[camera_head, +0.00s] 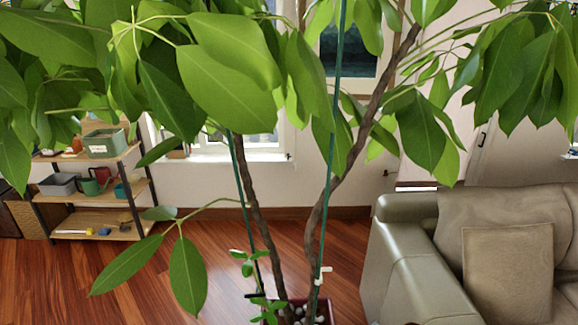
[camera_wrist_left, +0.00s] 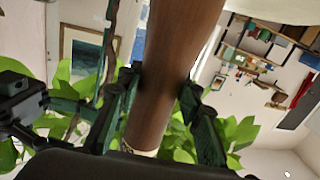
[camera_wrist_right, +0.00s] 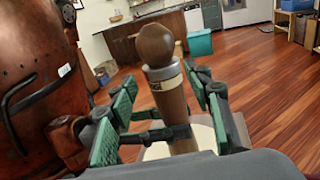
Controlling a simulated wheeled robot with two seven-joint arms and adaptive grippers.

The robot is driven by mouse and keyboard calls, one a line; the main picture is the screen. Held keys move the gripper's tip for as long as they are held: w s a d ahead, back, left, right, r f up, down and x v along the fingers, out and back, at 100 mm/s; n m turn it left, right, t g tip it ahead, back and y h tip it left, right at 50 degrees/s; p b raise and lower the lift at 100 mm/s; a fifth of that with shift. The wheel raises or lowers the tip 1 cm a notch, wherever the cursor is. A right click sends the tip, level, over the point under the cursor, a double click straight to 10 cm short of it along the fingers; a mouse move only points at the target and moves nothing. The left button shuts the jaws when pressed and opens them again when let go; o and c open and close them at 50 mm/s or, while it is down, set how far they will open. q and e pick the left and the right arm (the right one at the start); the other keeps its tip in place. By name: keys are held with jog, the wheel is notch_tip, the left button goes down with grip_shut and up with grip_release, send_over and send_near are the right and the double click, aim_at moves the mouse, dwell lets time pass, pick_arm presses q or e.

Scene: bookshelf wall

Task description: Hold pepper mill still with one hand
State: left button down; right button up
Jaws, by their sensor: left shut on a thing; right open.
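The pepper mill is a brown wooden cylinder. Its body (camera_wrist_left: 180,35) runs between the fingers of my left gripper (camera_wrist_left: 161,84), which is shut on it in the left wrist view. In the right wrist view the mill (camera_wrist_right: 177,105) stands roughly upright, with a round wooden knob and a pale lettered band near its top. My right gripper (camera_wrist_right: 163,82) is open, its green-padded fingers to either side of the mill. I cannot tell how close the right pads are to it. Neither gripper nor the mill shows in the head view.
A large copper vessel (camera_wrist_right: 32,75) stands close at the left in the right wrist view. A teal bin (camera_wrist_right: 200,43) is on the floor farther back. In the head view, a leafy plant (camera_head: 230,65) fills the front, with a sofa (camera_head: 410,255) at right and shelves (camera_head: 95,218) at left.

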pick_arm(q)
jog(key=c, duration=1.3)
grip_release()
jog(key=shift+o, duration=0.2)
